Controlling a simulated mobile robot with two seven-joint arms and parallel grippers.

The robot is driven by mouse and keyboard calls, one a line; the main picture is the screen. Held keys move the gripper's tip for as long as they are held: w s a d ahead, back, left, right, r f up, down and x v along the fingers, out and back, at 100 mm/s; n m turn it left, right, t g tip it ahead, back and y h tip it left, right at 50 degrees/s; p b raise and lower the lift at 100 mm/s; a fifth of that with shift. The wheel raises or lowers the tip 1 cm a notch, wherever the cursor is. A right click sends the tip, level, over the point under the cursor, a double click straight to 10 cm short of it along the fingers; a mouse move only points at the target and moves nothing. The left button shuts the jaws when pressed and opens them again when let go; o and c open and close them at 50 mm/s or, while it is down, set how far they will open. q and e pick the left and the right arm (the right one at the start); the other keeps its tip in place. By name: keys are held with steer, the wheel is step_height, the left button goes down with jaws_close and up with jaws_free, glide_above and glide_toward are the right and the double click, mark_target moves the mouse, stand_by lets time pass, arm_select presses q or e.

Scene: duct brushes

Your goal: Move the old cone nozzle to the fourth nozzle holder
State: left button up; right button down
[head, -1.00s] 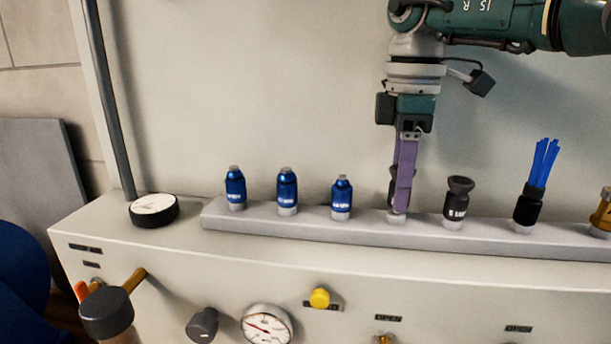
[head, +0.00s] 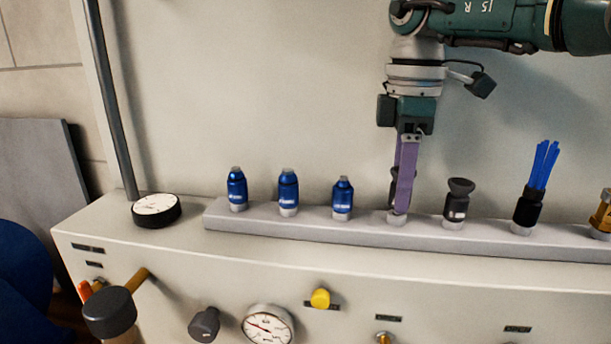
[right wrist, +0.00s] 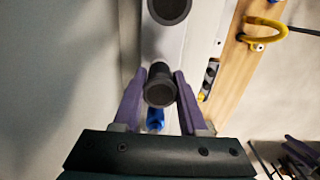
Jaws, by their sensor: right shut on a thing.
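My right gripper (head: 402,205) points down at the fourth place from the left on the grey rail, its purple fingers shut on a dark nozzle, taken as the old cone nozzle (head: 393,188). The fingers hide most of it in the head view. In the right wrist view its dark round open end (right wrist: 160,90) shows between the fingers (right wrist: 161,88). Its lower end is at the pale fourth holder (head: 396,217); I cannot tell whether it is fully seated. My left gripper is not in view.
The grey rail (head: 290,226) carries several nozzles: three blue ones (head: 288,190) to the left, then a dark flared nozzle (head: 457,203), a blue-bristled brush (head: 527,200) and a brass piece (head: 603,213) to the right. A round dial (head: 156,209) lies left of the rail.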

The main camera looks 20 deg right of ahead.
steer(key=shift+f+b, duration=0.35)
steer(key=shift+f, duration=0.15)
steer(key=shift+c, duration=1.9)
jaws_free()
steer(key=shift+r, duration=0.1)
step_height(320, 180, up, 9)
steer(key=shift+b, duration=1.2)
steer(key=shift+r, duration=0.4)
